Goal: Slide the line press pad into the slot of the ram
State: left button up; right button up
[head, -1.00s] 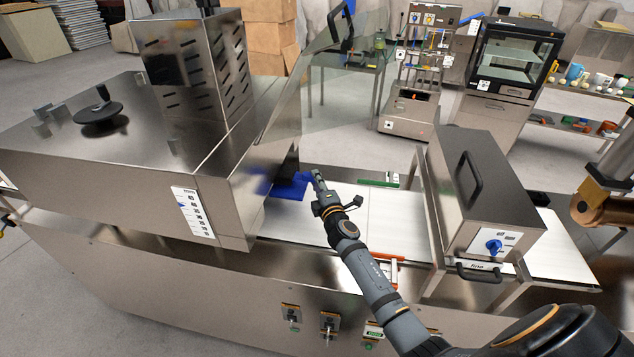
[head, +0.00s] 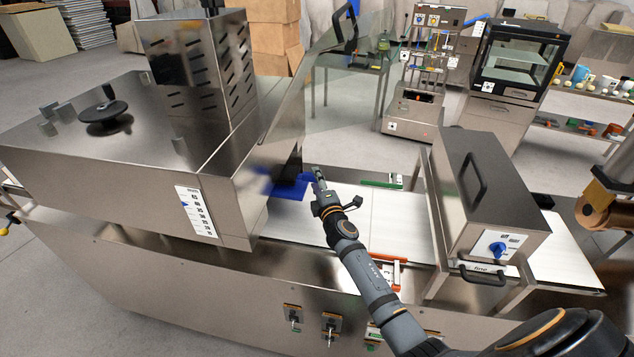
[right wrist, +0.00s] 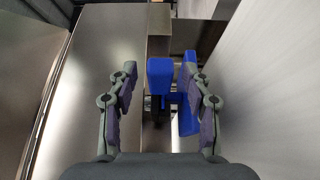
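The blue line press pad (head: 291,188) shows at the open side of the steel press, under a dark part (head: 291,165) that may be the ram; its slot cannot be made out. My right gripper (head: 317,178) is just right of the pad in the head view. In the right wrist view its two fingers (right wrist: 163,95) are spread apart. A blue upright block (right wrist: 160,76) shows between them without visible finger contact, and a blue plate (right wrist: 189,82) shows partly behind the right finger. My left gripper is not in view.
The steel press housing (head: 120,165) stands left, with a raised clear guard (head: 335,75) above the gripper. A white belt (head: 395,220) runs right to a steel box with a handle (head: 490,190). An orange-red frame (head: 385,272) lies at the belt's near edge.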

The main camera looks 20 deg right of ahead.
dwell(0.6)
jog(key=s+d+b, duration=0.4)
jog(key=s+d, duration=0.3)
jog(key=d, duration=0.3)
jog(key=shift+s+d, duration=0.25)
jog(key=shift+s, duration=0.1)
dwell(1.0)
jog(key=shift+f, duration=0.1)
dwell(0.4)
